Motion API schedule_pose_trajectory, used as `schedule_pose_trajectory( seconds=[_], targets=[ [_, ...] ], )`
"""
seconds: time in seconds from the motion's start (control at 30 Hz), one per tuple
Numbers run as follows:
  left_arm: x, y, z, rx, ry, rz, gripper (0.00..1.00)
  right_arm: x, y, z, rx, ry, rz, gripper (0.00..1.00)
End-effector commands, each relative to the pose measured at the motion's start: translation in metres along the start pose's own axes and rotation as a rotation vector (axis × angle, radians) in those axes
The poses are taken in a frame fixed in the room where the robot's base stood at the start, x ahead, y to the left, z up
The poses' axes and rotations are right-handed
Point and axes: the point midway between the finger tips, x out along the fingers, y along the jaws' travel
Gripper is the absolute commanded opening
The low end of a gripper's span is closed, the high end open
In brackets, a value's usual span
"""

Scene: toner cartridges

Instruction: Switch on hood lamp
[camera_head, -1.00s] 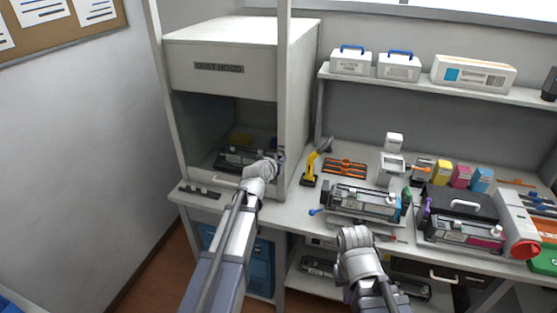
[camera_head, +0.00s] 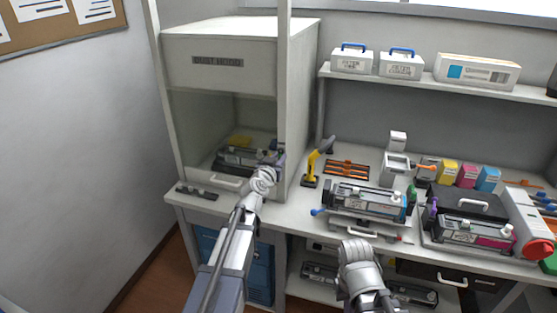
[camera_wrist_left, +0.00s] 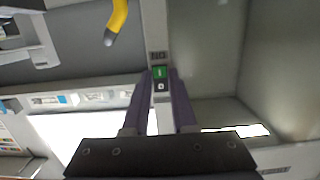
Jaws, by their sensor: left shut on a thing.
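The dust hood (camera_head: 220,80) stands at the left of the bench with its front open. Its inside is lit and pale. A switch (camera_wrist_left: 160,73) with a green upper part sits on the hood's front post (camera_wrist_left: 156,30), between my left fingers in the left wrist view. My left gripper (camera_head: 278,152) is at the right edge of the hood opening, its purple fingers (camera_wrist_left: 158,98) on either side of the post and shut on it. My wrist hides the switch in the head view. My right arm shows low in the head view, but its fingers do not.
A toner cartridge (camera_head: 245,158) lies inside the hood. A yellow-handled tool (camera_head: 311,168) stands just right of the hood. More cartridges (camera_head: 366,200), bottles and an orange rack (camera_head: 347,168) crowd the bench to the right. A shelf (camera_head: 430,86) with boxes hangs above.

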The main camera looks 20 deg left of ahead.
Motion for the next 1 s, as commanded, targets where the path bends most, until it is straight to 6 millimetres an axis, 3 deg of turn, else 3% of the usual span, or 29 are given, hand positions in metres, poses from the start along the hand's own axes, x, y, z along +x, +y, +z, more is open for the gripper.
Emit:
schedule_pose_trajectory(
  seconds=[0.03,0.27,0.67,1.0],
  targets=[
    [0.0,0.0,-0.001,-0.001,0.002,-0.001,0.28,0.0,0.0,0.0,0.0,0.0,0.0,0.0],
    [0.0,0.0,0.0,-0.001,0.001,-0.001,0.54,0.0,0.0,0.0,0.0,0.0,0.0,0.0],
    [-0.007,0.0,0.0,-0.001,0.0,-0.001,0.55,-0.001,0.0,0.0,0.0,0.0,0.0,0.0],
    [-0.057,0.001,-0.001,-0.002,0.0,-0.001,0.55,-0.008,0.001,0.001,0.0,0.0,0.0,0.0]
  ],
)
